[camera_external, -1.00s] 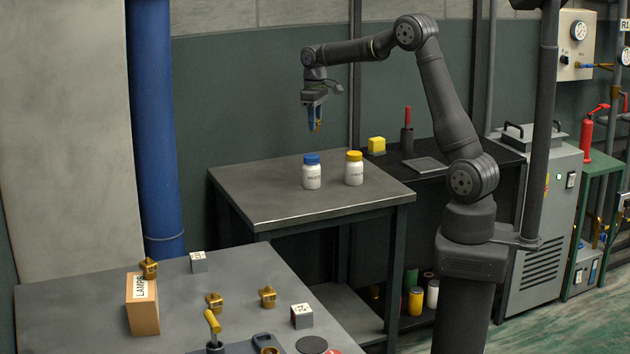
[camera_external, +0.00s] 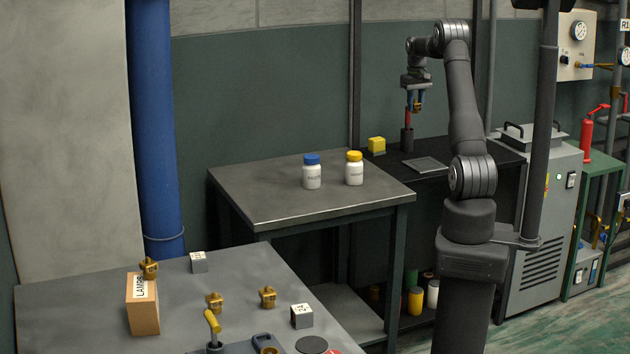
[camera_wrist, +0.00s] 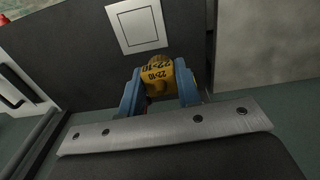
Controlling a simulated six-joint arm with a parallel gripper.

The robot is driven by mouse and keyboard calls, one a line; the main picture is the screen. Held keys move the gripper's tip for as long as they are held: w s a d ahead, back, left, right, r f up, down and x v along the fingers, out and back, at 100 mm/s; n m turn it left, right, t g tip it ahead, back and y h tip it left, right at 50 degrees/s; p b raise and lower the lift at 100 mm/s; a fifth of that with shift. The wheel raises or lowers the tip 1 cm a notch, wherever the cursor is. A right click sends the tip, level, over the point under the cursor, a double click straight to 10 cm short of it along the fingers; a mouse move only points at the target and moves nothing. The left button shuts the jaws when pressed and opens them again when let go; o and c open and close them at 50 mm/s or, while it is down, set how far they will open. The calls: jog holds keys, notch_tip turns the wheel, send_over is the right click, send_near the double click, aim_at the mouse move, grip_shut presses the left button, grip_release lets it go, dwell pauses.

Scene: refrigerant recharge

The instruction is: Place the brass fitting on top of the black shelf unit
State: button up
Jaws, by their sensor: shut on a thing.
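My gripper (camera_external: 416,104) is shut on a brass fitting (camera_wrist: 157,77), held between its blue fingers. The fitting is marked "22>10" and shows in the wrist view; in the external view it is small and partly covered by the fingers. The gripper is in the air above the black shelf unit (camera_external: 487,154), near the red-handled tool (camera_external: 407,138) in the picture. A flat square plate (camera_external: 426,164) lies on the shelf unit's top. In the wrist view a pale square plate (camera_wrist: 137,25) shows beyond the fitting.
A yellow block (camera_external: 376,145) sits at the shelf unit's left end. Blue-capped (camera_external: 312,172) and yellow-capped (camera_external: 354,170) bottles stand on the grey table (camera_external: 250,190). Other brass fittings (camera_external: 214,302) are on the front bench (camera_external: 90,295). A grey machine (camera_external: 540,220) stands right.

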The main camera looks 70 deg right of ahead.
jog(key=s+d, duration=0.2)
jog(key=s, duration=0.1)
send_over(391, 164)
jog(key=shift+m, duration=0.3)
notch_tip(391, 164, down, 17)
jog(key=shift+s+a+r, duration=0.1)
jog(key=shift+f, duration=1.95)
jog(key=shift+f, duration=0.1)
jog(key=o, duration=1)
notch_tip(391, 164, up, 12)
jog(key=shift+r, duration=0.1)
